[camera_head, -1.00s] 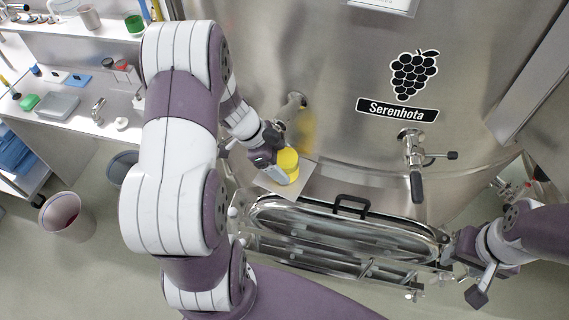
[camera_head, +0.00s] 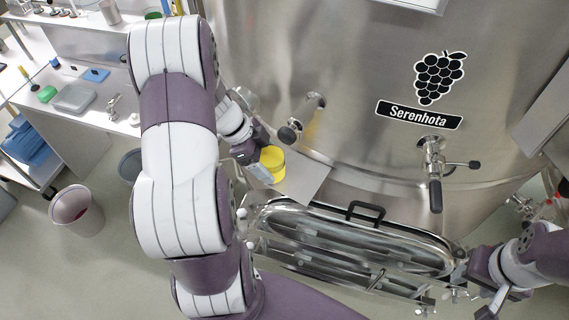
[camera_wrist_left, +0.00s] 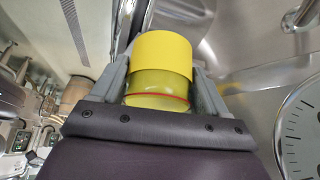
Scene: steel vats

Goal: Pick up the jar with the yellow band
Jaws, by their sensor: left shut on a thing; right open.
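The jar with the yellow band (camera_head: 271,163) shows at the left edge of a small flat plate in front of the vat. In the left wrist view, the jar (camera_wrist_left: 160,75) has a broad yellow top, yellow-green contents below and a thin red line near its lower end. My left gripper (camera_head: 260,165) is shut on it, one grey finger on each side in the left wrist view (camera_wrist_left: 160,90). The fingers and palm hide part of the jar. My right gripper (camera_head: 492,300) is open and empty at the lower right, far from the jar.
The small plate (camera_head: 308,182) looks bare. A steel vat (camera_head: 350,60) stands behind it, with a valve (camera_head: 291,132) close to the jar and a tap (camera_head: 434,165) further right. An oval hatch (camera_head: 350,240) lies below. A bin (camera_head: 76,212) stands on the floor at left.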

